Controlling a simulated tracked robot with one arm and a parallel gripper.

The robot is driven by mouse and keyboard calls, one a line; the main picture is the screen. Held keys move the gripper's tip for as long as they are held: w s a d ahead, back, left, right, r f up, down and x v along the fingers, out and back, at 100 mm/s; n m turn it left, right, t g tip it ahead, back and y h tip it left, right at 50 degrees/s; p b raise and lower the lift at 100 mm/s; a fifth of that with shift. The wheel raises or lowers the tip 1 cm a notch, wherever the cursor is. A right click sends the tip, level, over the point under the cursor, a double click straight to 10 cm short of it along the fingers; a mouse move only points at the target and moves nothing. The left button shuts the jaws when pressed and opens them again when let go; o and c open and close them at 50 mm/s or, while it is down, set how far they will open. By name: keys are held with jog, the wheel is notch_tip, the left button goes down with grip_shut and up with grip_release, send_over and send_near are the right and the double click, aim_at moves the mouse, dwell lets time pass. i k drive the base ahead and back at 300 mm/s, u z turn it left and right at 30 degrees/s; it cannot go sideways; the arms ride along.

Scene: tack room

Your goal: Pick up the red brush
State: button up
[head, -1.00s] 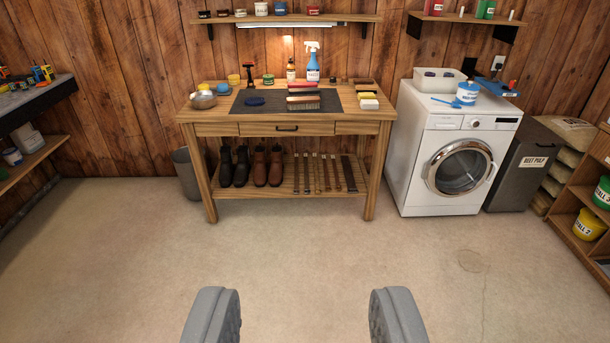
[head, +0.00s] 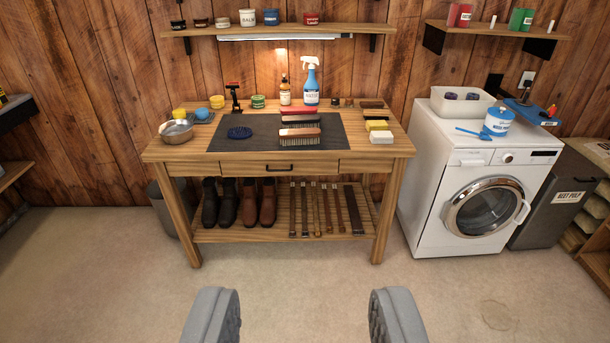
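Several brushes lie in a row on the dark mat (head: 225,137) on the wooden workbench. The front brush (head: 300,132) has a reddish-brown back and pale bristles. Behind it is a brush (head: 300,119) with a dark back and pale bristles. A bright red strip (head: 298,110) shows behind that, in front of the blue spray bottle; its full shape is partly hidden. My gripper (head: 306,310) is open and empty, low in the view over the floor, well short of the bench.
A metal bowl (head: 177,131) and a red-and-black upright item (head: 234,95) stand left; a white block (head: 381,137) sits right. Boots and straps fill the lower shelf. A washing machine (head: 455,160) stands right. The floor ahead is clear.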

aim_at(285, 111)
jog(key=i, duration=4)
jog(key=u, duration=0.05)
